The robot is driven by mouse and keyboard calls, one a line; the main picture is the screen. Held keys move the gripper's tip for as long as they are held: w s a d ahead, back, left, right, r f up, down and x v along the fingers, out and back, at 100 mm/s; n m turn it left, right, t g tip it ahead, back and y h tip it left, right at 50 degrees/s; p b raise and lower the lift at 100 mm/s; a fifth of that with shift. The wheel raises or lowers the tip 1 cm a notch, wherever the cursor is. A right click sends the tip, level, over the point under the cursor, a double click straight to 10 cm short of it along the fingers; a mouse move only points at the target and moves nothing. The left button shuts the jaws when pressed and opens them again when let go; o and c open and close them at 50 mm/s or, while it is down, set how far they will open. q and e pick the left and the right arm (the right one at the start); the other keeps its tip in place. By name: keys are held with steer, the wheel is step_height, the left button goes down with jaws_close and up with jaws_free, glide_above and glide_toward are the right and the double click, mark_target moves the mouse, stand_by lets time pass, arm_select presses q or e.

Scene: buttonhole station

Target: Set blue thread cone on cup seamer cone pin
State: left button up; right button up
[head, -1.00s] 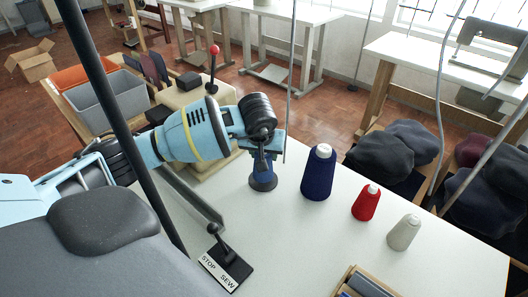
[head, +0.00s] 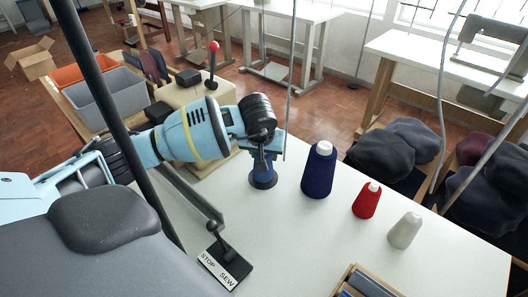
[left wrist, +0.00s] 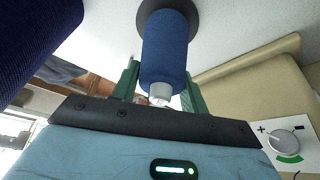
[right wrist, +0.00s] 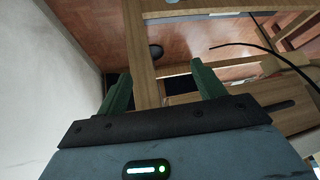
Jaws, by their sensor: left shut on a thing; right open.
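My left gripper (head: 264,148) is shut on the blue thread cone (head: 263,171) near its white top and points down. In the left wrist view the blue cone (left wrist: 166,45) stands between the green fingers, its wide end against a round dark base (left wrist: 185,8). The dark base (head: 263,184) sits on the white table and appears to be the cone pin's base. The pin itself is hidden, so I cannot tell how far the cone is down on it. My right gripper (right wrist: 160,92) is open and empty, with floor and wooden frames beyond its fingers.
A larger navy cone (head: 319,171), a red cone (head: 366,200) and a pale cone (head: 404,230) stand right of the gripper. A STOP/SEW lever plate (head: 225,267) is in front. The beige machine (head: 190,92) with a red-knobbed lever stands behind my left arm.

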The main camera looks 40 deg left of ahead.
arm_select(q)
steer(key=o, duration=1.1)
steer(key=shift+v, duration=3.95)
steer(key=shift+f, duration=0.1)
